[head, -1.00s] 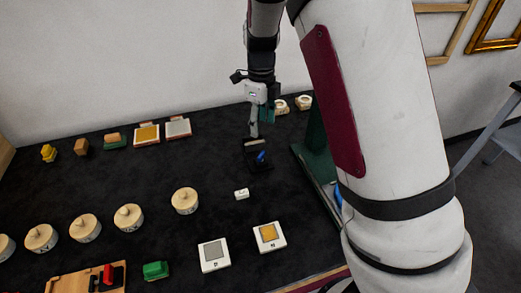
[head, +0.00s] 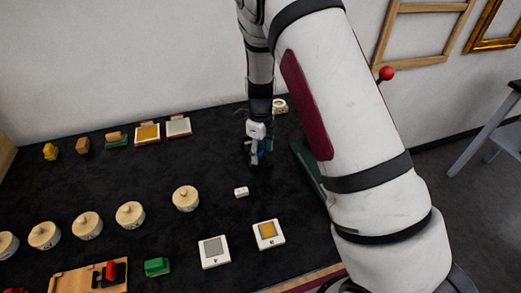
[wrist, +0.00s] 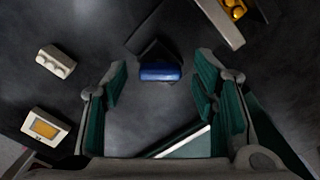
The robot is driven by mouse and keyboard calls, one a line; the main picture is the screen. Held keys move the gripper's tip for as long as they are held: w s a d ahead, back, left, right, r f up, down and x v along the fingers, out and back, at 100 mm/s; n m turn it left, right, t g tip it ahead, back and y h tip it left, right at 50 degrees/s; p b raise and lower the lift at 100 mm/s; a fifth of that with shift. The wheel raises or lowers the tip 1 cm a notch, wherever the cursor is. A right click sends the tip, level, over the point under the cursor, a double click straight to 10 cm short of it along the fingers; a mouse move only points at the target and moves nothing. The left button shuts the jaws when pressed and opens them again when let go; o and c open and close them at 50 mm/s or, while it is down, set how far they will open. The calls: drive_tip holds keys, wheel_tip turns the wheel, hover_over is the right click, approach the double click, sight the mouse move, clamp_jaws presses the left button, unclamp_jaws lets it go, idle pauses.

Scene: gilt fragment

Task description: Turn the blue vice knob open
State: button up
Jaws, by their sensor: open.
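The blue vice knob (wrist: 160,72) shows in the wrist view as a short rounded blue bar on the dark vice (wrist: 152,50). My gripper (wrist: 160,80) is open, with one teal-padded finger to the left of the knob and one to the right. Gaps show between the knob and both fingers in the picture; the height difference is hard to judge. In the head view my gripper (head: 258,148) is low over the vice's spot on the black table and hides most of the vice.
A green stand (head: 305,160) is close to the right of my gripper. A small white block (head: 241,192) and a tile with a gold square (head: 268,234) lie in front. Round wooden lidded pots (head: 186,198) stand to the left. A tray with gold pieces (wrist: 232,12) shows at upper right.

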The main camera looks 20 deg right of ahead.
drive_tip(key=shift+c, duration=0.5)
drive_tip(key=c, duration=1.1)
drive_tip(key=shift+o, duration=0.2)
drive_tip(key=shift+n, duration=0.3)
